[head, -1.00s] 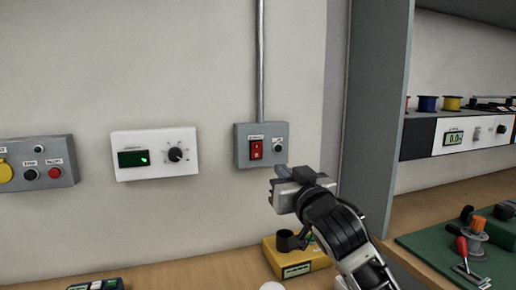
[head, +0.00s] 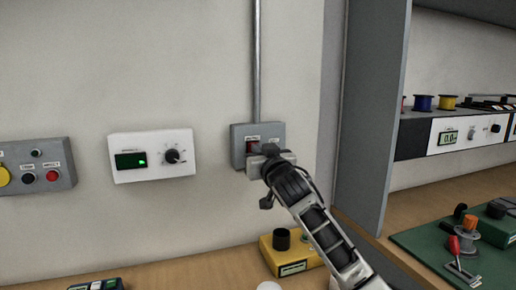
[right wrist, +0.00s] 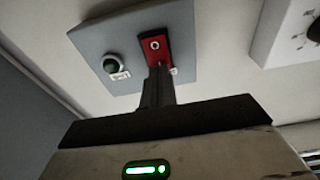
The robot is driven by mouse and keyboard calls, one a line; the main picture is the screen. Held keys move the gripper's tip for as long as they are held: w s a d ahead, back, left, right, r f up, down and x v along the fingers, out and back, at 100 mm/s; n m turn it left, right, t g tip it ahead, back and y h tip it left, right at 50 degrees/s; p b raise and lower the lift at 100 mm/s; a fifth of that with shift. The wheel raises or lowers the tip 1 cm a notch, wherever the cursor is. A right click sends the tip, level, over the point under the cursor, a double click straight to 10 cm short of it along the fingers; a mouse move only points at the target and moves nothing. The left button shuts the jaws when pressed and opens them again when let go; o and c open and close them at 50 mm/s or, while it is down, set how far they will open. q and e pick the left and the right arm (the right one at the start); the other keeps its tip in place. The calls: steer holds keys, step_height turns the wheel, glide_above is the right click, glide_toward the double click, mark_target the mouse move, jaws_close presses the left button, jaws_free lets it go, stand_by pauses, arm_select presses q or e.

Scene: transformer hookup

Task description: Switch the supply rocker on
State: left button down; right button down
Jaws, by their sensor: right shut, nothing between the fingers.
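The red supply rocker is on a grey switch box (head: 238,158) on the wall. In the head view its upper edge shows and my right gripper hides most of it. In the right wrist view the red rocker (right wrist: 154,46) shows with a white ring mark, beside a dark round button (right wrist: 111,63) on the box. My right gripper (head: 255,150) is shut and empty. Its fingertips (right wrist: 156,72) are at the rocker's face in the right wrist view; I cannot tell whether they touch it. My left gripper is not in view.
A white panel with a green display and a knob (head: 152,155) is on the wall to the left. A control box with buttons (head: 36,167) is further left. A yellow device (head: 290,254) stands on the bench below. A grey partition (head: 368,115) stands to the right.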

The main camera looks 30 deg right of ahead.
steer(key=shift+w, duration=0.25)
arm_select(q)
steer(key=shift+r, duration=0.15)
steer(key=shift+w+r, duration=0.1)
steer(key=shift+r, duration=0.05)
arm_select(e)
steer(key=shift+w+d+r, duration=0.15)
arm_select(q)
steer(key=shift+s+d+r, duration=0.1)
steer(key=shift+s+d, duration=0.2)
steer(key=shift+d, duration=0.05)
arm_select(e)
steer(key=s+a+r, duration=0.2)
steer(key=s+a, duration=0.1)
steer(key=s, duration=1)
steer(key=shift+s+a, duration=0.15)
steer(key=shift+s, duration=0.1)
